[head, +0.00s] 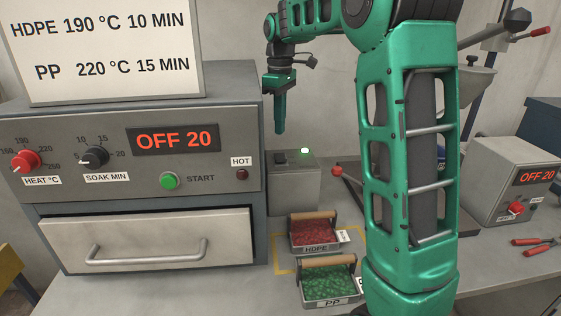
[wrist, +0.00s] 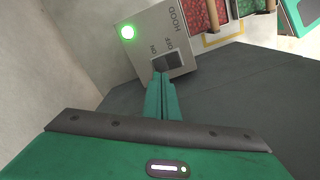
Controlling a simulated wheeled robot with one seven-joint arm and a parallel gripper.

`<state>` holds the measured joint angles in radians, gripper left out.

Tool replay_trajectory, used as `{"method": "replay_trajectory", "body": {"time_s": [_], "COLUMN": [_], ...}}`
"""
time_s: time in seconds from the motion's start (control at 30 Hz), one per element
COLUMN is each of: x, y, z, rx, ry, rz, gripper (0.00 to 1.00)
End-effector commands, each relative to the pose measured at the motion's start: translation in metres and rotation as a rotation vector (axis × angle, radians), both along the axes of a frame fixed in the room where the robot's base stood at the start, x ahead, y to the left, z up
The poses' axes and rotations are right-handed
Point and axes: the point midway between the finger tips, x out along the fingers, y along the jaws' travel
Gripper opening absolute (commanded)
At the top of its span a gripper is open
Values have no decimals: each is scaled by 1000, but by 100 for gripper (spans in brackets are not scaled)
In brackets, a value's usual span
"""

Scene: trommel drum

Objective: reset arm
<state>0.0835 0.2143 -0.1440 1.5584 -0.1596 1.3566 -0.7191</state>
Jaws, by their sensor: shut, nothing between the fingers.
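My gripper (head: 279,128) is shut and empty, pointing down above the grey hood switch box (head: 295,187) in the head view. In the wrist view my gripper's closed fingers (wrist: 161,78) reach toward the dark rocker switch (wrist: 168,62) on the hood box (wrist: 190,20), overlapping its edge in the picture. I cannot tell whether they touch it. The box's green lamp (head: 304,151) is lit, and it also glows in the wrist view (wrist: 127,32). My green arm stands at the middle right of the head view and hides part of the bench.
An oven (head: 145,185) reading OFF 20 stands at the left, its drawer (head: 150,240) shut. Trays of red HDPE (head: 316,247) and green PP (head: 333,302) pellets sit on the bench front. A second OFF 20 unit (head: 500,185) and red-handled pliers (head: 535,241) are at the right.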

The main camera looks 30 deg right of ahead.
Motion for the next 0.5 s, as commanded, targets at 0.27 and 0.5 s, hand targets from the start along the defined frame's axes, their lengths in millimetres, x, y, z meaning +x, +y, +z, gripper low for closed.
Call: {"method": "replay_trajectory", "body": {"time_s": [0.27,0.5], "x": [0,-7], "y": [0,-2], "z": [0,0], "rx": [0,1], "ry": [0,-3], "rz": [0,-24], "gripper": [0,0]}}
